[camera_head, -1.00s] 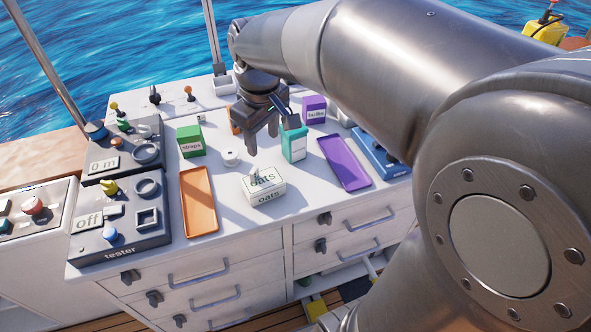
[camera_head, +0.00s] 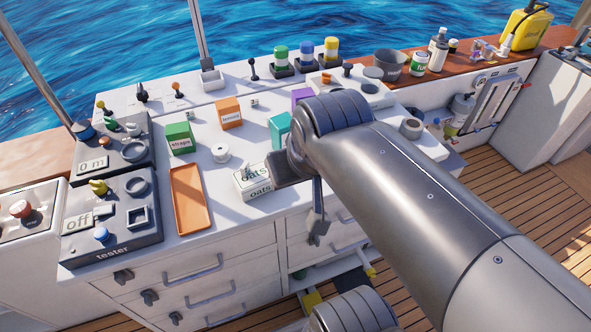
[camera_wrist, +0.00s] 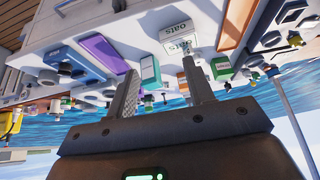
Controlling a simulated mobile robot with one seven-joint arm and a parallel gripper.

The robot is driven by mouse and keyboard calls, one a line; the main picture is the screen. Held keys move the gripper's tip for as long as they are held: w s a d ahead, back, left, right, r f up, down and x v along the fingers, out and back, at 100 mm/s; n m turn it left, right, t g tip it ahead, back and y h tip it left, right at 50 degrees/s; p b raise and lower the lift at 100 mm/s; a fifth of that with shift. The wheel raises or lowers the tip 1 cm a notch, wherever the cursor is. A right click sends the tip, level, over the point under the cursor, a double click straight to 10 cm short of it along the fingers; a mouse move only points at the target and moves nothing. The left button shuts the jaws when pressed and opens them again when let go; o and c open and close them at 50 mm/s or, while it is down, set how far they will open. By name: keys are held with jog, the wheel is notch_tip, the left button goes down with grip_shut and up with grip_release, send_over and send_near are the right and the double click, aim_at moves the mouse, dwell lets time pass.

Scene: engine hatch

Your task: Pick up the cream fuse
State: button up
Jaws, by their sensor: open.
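I cannot make out a cream fuse for certain in either view. A white box marked "oats" (camera_head: 256,186) stands near the counter's front edge, with a small pale thing on its top, too small to identify. The box also shows upside down in the wrist view (camera_wrist: 178,44). My gripper (camera_head: 316,228) hangs right of the oats box, in front of the drawers, partly hidden by my arm. In the wrist view my gripper (camera_wrist: 160,66) has its two fingers apart with nothing held between them.
An orange tray (camera_head: 189,199), a white spool (camera_head: 221,153), a green box (camera_head: 180,138), an orange box (camera_head: 229,112) and a teal box (camera_head: 279,129) stand on the counter. The tester panel (camera_head: 135,240) is at left. My arm hides the counter's right part.

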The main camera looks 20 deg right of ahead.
jog(key=shift+o, duration=0.5)
jog(key=shift+w, duration=0.1)
jog(key=w+d+r+n+g, duration=0.1)
jog(key=w+d+r, duration=0.1)
jog(key=w, duration=0.9)
jog(key=w+d+r+g, duration=0.1)
jog(key=w+g, duration=0.1)
jog(key=w, duration=0.9)
jog(key=w+d+f+g, duration=0.1)
jog(key=w+f, duration=0.5)
jog(key=w+d+f, duration=0.2)
jog(key=w+f, duration=0.4)
jog(key=w, duration=0.1)
jog(key=w+d+f+g, duration=0.1)
jog(key=w+d+f, duration=0.1)
jog(key=w+f, duration=0.4)
jog(key=shift+w+d+f+n+g, duration=0.2)
jog(key=shift+n+g, duration=0.1)
jog(key=shift+n, duration=0.1)
jog(key=shift+s+a+f, duration=0.1)
jog(key=shift+s+f, duration=0.05)
jog(key=shift+f, duration=1.2)
jog(key=shift+s+a+f, duration=0.1)
jog(key=shift+s+f, duration=0.05)
jog(key=shift+f, duration=1.15)
jog(key=shift+c, duration=0.5)
